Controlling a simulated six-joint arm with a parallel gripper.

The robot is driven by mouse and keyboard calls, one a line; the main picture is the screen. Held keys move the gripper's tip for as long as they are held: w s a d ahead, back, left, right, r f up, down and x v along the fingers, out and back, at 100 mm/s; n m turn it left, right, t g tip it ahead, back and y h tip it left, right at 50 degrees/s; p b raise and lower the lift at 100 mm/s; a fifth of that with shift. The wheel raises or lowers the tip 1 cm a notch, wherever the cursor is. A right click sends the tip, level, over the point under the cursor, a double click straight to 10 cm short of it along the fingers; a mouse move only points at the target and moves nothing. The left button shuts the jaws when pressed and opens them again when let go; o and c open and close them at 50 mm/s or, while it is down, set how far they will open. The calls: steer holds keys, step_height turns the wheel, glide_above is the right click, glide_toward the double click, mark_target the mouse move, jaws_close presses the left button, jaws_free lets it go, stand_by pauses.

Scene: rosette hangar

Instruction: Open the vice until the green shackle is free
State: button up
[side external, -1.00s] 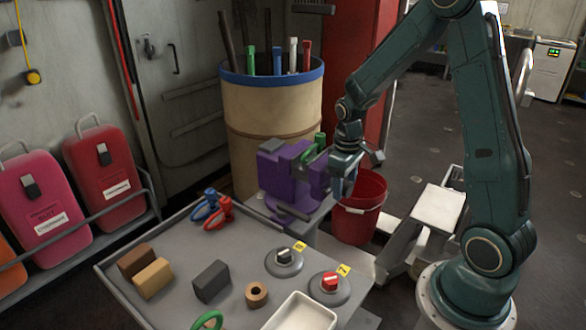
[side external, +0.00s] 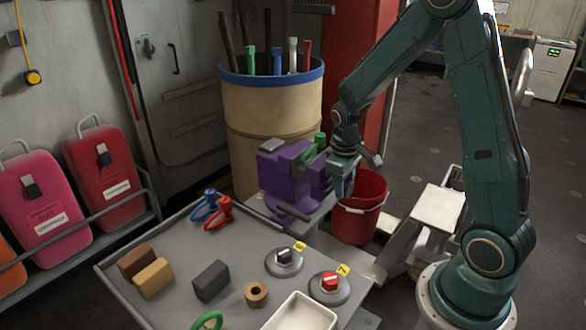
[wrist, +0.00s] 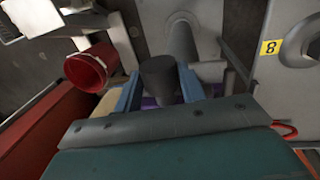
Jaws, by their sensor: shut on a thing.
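The purple vice (side external: 285,168) stands at the far end of the grey bench, with a dark grey bar (side external: 293,212) low at its front. The green shackle (side external: 320,140) shows as a small green piece at the top of the vice, beside my gripper; most of it is hidden. My gripper (side external: 343,185) points down at the vice's right side. In the wrist view its two blue fingers (wrist: 159,88) are shut on a dark round knob (wrist: 158,72), which looks like part of the vice handle. A little purple shows behind the fingers. The vice jaws' gap is hidden.
A red bucket (side external: 360,212) stands close right of the vice. A barrel of tools (side external: 272,110) stands behind it. The bench top (side external: 185,260) holds red and blue clamps, blocks, two round dials, a green ring and a white tray (side external: 300,314).

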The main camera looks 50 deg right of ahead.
steer(key=shift+h, duration=0.3)
steer(key=o, duration=1)
steer(key=shift+c, duration=0.2)
steer(key=shift+r, duration=0.15)
steer(key=v, duration=1.3)
steer(key=shift+r, duration=0.3)
steer(key=shift+a, duration=0.1)
